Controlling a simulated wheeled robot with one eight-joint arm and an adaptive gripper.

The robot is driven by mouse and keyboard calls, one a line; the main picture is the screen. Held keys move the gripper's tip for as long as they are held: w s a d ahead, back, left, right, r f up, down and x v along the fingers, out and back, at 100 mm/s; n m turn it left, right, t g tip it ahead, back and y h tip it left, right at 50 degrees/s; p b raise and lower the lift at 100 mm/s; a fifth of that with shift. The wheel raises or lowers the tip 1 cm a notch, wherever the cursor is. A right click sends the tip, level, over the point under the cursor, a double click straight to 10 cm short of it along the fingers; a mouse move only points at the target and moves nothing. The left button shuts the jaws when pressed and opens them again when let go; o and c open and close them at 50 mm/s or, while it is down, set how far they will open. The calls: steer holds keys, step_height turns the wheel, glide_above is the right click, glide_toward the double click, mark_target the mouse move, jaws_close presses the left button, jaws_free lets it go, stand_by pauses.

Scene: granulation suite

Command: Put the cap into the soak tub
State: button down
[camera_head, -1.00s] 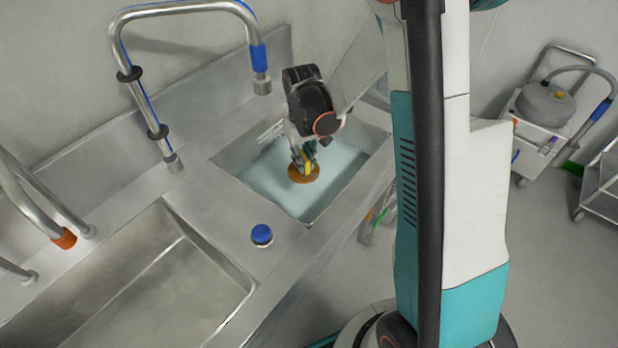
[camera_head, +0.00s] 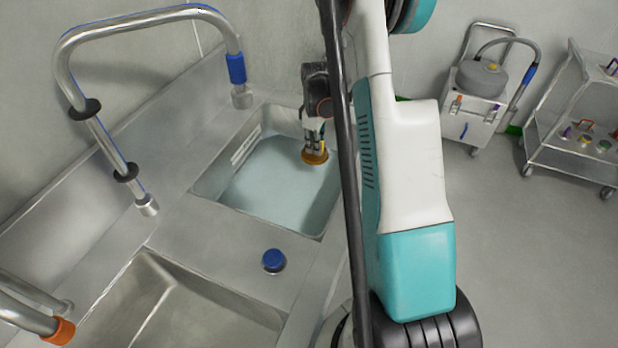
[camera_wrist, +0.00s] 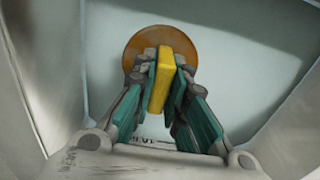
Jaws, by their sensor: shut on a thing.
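The cap is an orange-brown disc (camera_head: 315,157) with a yellow upright grip, seen in the head view over the right part of the soak tub. The wrist view shows its disc (camera_wrist: 137,48) and the yellow grip (camera_wrist: 164,78) between my fingers. My gripper (camera_head: 317,143) points down and is shut on the yellow grip; it also shows in the wrist view (camera_wrist: 163,85). The soak tub (camera_head: 222,192) is a steel basin with pale blue liquid (camera_head: 270,185). I cannot tell whether the disc touches the liquid.
A blue-topped knob (camera_head: 273,261) stands on the steel deck between the tub and an empty sink (camera_head: 180,310). A bent steel faucet (camera_head: 75,75) with a blue sleeve arches left of the tub. Carts (camera_head: 480,85) stand on the floor at right.

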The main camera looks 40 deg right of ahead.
step_height(320, 180, down, 13)
steer(key=b, duration=0.3)
steer(key=shift+f+b, duration=0.2)
steer(key=shift+b, duration=0.2)
steer(key=c, duration=1.6)
jaws_free()
steer(key=shift+r, duration=0.15)
step_height(320, 180, up, 12)
steer(key=p, duration=0.4)
